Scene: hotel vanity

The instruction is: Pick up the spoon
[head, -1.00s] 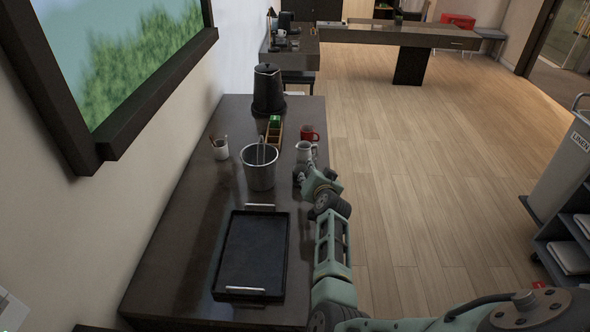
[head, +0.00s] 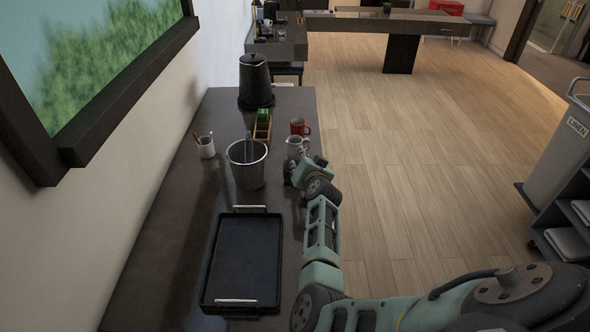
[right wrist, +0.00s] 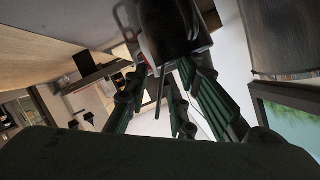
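I cannot make out the spoon for certain. A small white cup (head: 206,148) on the left of the counter holds thin upright sticks, too small to identify. My right gripper (head: 291,173) is low over the counter's right edge, just in front of a grey metal jug (head: 296,146) and right of a metal bucket (head: 246,168). In the right wrist view its fingers (right wrist: 170,100) are spread apart, and a thin dark rod (right wrist: 160,92) shows between them. Whether they touch it is unclear. A dark, shiny vessel (right wrist: 168,32) is close above. My left gripper is not in view.
A black tray (head: 212,262) with metal handles lies in front on the counter (head: 172,243). A red mug (head: 299,127), a wooden box (head: 262,131) with green packets and a black kettle (head: 254,80) stand behind. A linen cart (head: 560,155) is at the right; the floor between is clear.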

